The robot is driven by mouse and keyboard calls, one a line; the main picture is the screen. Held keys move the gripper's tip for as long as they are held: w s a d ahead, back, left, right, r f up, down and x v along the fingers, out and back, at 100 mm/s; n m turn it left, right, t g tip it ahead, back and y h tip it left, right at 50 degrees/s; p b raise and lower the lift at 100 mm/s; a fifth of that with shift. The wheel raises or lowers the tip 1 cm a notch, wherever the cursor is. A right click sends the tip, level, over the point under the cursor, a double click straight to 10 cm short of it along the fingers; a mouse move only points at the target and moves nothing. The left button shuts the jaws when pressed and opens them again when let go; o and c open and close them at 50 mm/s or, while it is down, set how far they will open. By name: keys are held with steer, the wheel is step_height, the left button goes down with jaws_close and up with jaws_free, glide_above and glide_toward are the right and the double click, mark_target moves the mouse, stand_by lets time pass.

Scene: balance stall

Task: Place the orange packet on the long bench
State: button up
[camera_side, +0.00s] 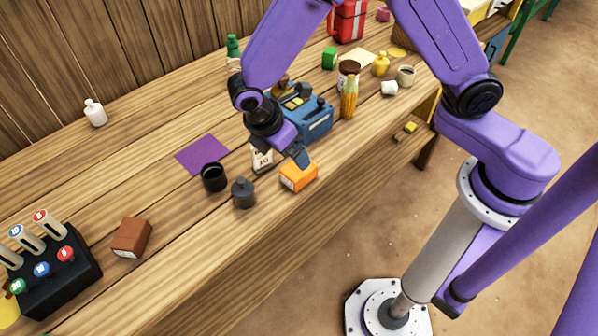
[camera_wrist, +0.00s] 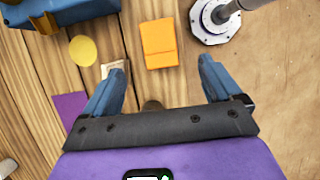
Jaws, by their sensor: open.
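The orange packet (camera_side: 299,177) lies on the long wooden bench (camera_side: 225,262), close to its front edge. In the wrist view the packet (camera_wrist: 158,43) lies ahead of the fingertips, roughly centred between their lines. My gripper (camera_side: 287,157) is just above and behind the packet in the side view. Its blue fingers are spread wide in the wrist view (camera_wrist: 161,66), with nothing held between them. The exact gap between the fingers and the packet is hard to tell.
A white labelled packet (camera_side: 262,159), a grey weight-shaped object (camera_side: 243,193) and a black cup (camera_side: 214,177) stand left of the packet. A blue device (camera_side: 312,122) and a corn cob (camera_side: 348,99) stand behind. Bare bench lies between the grey object and the brown box (camera_side: 131,238).

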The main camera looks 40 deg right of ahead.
mark_target(299, 173)
steer(key=x, duration=1.1)
steer(key=shift+a+f, duration=0.1)
steer(key=shift+f, duration=0.1)
steer(key=c, duration=1.2)
steer(key=shift+c, duration=0.2)
steer(key=shift+r, duration=0.1)
